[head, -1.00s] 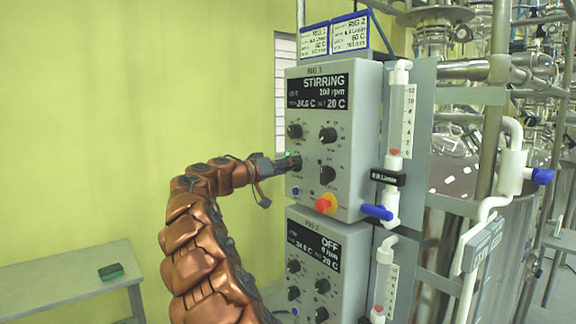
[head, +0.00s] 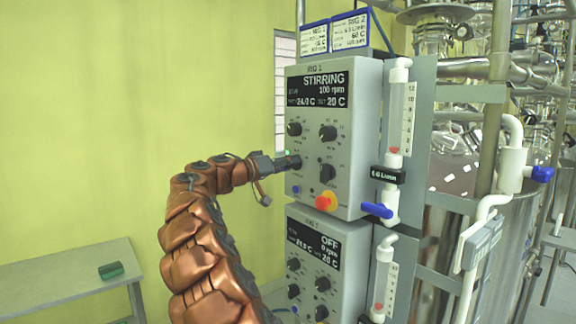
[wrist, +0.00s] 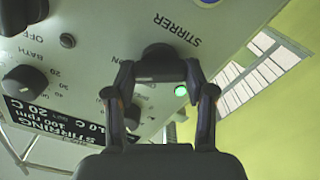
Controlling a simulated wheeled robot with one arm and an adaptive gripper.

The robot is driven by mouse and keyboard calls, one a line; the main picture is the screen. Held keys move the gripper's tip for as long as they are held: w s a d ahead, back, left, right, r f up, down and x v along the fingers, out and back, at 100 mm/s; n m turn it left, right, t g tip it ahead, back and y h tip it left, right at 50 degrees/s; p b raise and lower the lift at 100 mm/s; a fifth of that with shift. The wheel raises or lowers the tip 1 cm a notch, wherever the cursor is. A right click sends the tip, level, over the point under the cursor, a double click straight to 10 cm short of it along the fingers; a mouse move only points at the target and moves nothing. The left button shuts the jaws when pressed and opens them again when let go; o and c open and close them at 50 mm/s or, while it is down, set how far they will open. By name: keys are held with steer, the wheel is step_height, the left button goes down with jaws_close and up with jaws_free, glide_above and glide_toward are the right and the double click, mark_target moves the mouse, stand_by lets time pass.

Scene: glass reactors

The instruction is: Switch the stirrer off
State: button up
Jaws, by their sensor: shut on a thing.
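The RIG 1 control box (head: 352,190) stands upright in the middle of the head view. My gripper (head: 290,162) is at the lower left knob of this box. In the wrist view, my gripper (wrist: 160,88) is shut on the black stirrer knob (wrist: 161,58), beside the printed word STIRRER. A small green light (wrist: 181,91) glows next to the knob. The fingers hide part of the knob and its markings.
The RIG 2 box (head: 325,290) sits below and its display reads OFF. A red and yellow stop button (head: 326,201) is just below right of my gripper. A flow meter with a blue valve (head: 377,210) is at the right.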

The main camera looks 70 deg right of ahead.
steer(key=shift+f+n+p, duration=0.15)
steer(key=shift+n+p, duration=2.05)
steer(key=shift+n, duration=3.5)
steer(key=o, duration=1.2)
steer(key=shift+c, duration=0.2)
steer(key=shift+w, duration=0.1)
